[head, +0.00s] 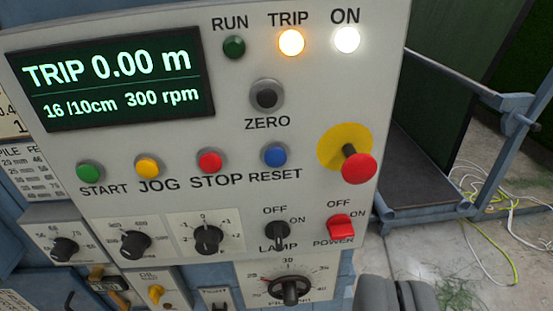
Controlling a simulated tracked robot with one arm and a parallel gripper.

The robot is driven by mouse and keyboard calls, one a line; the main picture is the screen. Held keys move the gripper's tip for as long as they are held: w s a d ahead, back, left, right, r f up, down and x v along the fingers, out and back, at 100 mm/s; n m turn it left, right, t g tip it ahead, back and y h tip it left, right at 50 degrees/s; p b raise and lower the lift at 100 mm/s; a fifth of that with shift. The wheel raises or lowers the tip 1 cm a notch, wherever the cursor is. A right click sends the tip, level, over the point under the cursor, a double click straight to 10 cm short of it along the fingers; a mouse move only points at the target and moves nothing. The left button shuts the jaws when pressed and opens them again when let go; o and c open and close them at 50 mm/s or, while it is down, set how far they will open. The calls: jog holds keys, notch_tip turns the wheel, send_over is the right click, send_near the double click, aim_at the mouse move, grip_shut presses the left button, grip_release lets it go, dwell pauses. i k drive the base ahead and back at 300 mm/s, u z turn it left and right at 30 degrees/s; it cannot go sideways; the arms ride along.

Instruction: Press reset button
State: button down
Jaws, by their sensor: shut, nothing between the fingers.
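The blue RESET button (275,154) sits on the grey control panel (310,120), at the right end of a row of push buttons, above its RESET label. It is uncovered. The display (112,78) reads TRIP 0.00 m, 16 /10cm, 300 rpm. The TRIP lamp (291,42) glows orange and the ON lamp (347,39) glows white. The RUN lamp (234,47) is dark green. My gripper (397,294) shows only as dark grey fingertips at the bottom edge, right of centre. It is shut and empty, below and right of the blue button, apart from it.
Left of RESET are the red STOP (210,161), yellow JOG (147,167) and green START (89,171) buttons. A red mushroom button (359,167) projects at the right. Below are the LAMP switch (278,234), red POWER switch (340,226) and knobs. Cables (490,235) lie on the floor.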

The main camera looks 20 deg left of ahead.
aim_at(274, 157)
jog(key=u, duration=0.45)
jog(key=k, duration=1.15)
jog(key=u, duration=0.6)
jog(key=i, duration=1.05)
